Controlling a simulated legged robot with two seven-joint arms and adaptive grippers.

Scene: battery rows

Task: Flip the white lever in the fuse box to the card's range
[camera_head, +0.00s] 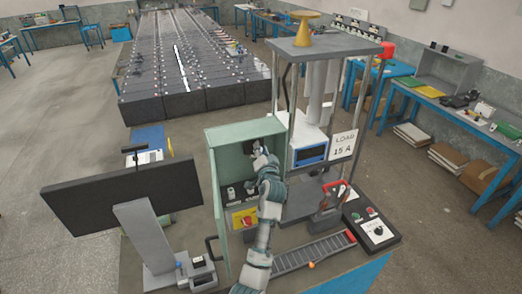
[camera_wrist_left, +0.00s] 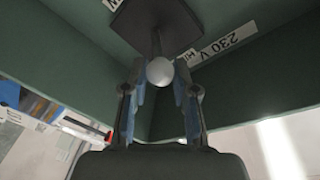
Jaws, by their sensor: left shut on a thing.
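The green fuse box (camera_head: 229,130) stands open in the middle of the head view. My left gripper (camera_head: 259,152) reaches into it from below. In the left wrist view the white lever's round knob (camera_wrist_left: 160,70) sits between the two fingers of my left gripper (camera_wrist_left: 160,88), at the end of a dark stem on a dark plate (camera_wrist_left: 155,22). The fingers are shut on it. A label beside the plate reads "HI" (camera_wrist_left: 190,57); another label is cut off at the top edge. The card (camera_head: 343,146) reads "LOAD 15 A". My right gripper is not in view.
A "230 V" label (camera_wrist_left: 226,45) is on the box's inner face. Below the lever are small switches and a red knob on yellow (camera_head: 246,220). A monitor (camera_head: 120,203) stands left. A red-handled switch (camera_head: 335,188) and a control box (camera_head: 372,228) stand right.

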